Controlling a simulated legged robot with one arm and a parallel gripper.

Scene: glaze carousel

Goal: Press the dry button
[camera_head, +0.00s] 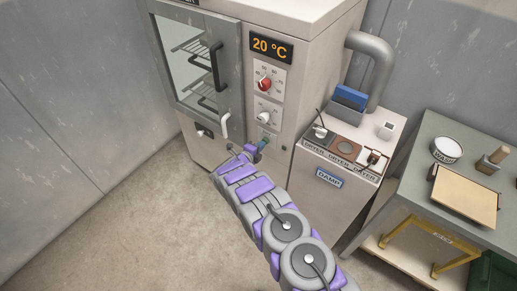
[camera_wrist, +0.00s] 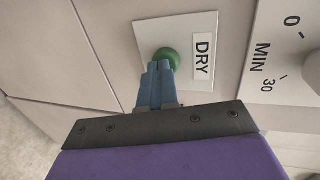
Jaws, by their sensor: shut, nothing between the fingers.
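The green dry button (camera_wrist: 168,56) sits on a white plate (camera_wrist: 150,35) marked "DRY" on the front of the oven (camera_head: 215,165). My gripper (camera_wrist: 160,66) is shut and empty, with its blue fingertips right at the button and covering its lower part in the wrist view. I cannot tell whether the fingertips touch the button or stop just short of it. In the head view my gripper (camera_head: 263,143) is at the lower right of the oven front, and the button is mostly hidden there.
Above the plate are a white timer knob (camera_head: 264,117), a red temperature knob (camera_head: 265,85) and a display (camera_head: 271,48) reading 20 °C. The oven door (camera_head: 199,60) is at the left. A cabinet (camera_head: 335,190) labelled "DAMP" and a table (camera_head: 440,130) stand at the right.

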